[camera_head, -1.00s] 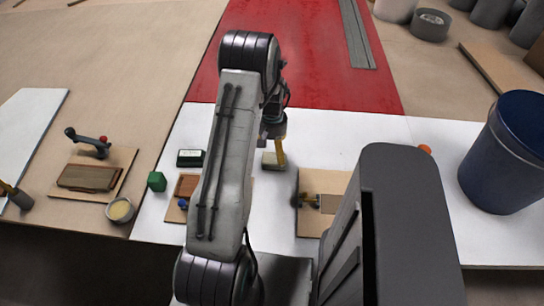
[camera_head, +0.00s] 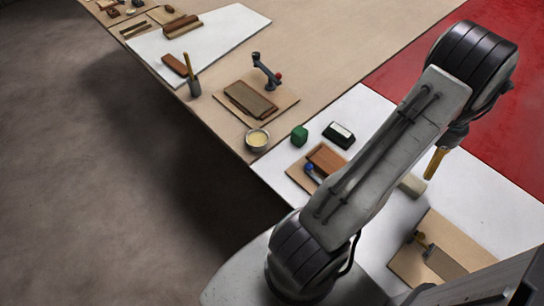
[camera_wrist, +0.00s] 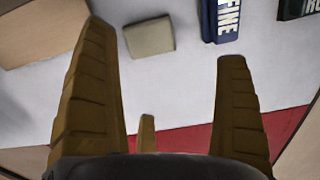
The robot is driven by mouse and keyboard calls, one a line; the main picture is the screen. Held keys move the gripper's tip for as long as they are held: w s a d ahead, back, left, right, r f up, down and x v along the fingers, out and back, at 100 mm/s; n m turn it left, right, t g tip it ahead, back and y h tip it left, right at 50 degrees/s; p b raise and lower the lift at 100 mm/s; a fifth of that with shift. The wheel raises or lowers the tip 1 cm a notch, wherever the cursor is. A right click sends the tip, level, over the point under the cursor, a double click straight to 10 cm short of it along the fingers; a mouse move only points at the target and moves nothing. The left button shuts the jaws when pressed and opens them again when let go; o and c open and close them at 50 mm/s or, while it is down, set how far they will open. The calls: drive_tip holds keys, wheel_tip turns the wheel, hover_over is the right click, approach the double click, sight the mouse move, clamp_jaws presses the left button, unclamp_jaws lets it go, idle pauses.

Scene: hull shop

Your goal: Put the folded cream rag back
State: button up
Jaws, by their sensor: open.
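A small folded cream rag (camera_head: 411,185) lies on the white work surface, partly hidden behind my arm in the head view. In the wrist view the cream rag (camera_wrist: 150,37) shows whole as a thick square pad, beyond the fingertips and between them, nearer the left one. My gripper (camera_head: 434,172) points down just right of the rag in the head view. In the wrist view my gripper (camera_wrist: 160,45) has its yellow-brown fingers spread wide, with nothing between them. The rag is not held.
A blue item lettered FINE (camera_wrist: 220,20) lies right of the rag. A black block with a white label (camera_head: 339,134), a green cube (camera_head: 299,135) and a cream-filled bowl (camera_head: 257,139) stand left of my arm. A wooden board (camera_head: 440,250) lies on the near right.

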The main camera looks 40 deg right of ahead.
drive_tip(key=w+a+r+n, duration=0.2)
drive_tip(key=w+a+r, duration=0.2)
drive_tip(key=w+a, duration=0.25)
drive_tip(key=w+a+r+n+t+h, duration=0.1)
drive_tip(key=w+a+r+n, duration=0.2)
drive_tip(key=w+a+r, duration=0.35)
drive_tip(key=w+a+r+n, duration=0.2)
drive_tip(key=w+a+r, duration=0.15)
drive_tip(key=w, duration=0.55)
drive_tip(key=w+a+r+n+t, duration=0.25)
drive_tip(key=a+n, duration=0.25)
drive_tip(key=a, duration=1.2)
drive_tip(key=s+a+n+y, duration=0.1)
drive_tip(key=s+a+n, duration=0.3)
drive_tip(key=a, duration=0.7)
drive_tip(key=shift+s+a+r+n, duration=0.4)
drive_tip(key=shift+s+r, duration=0.05)
drive_tip(key=shift+s, duration=0.4)
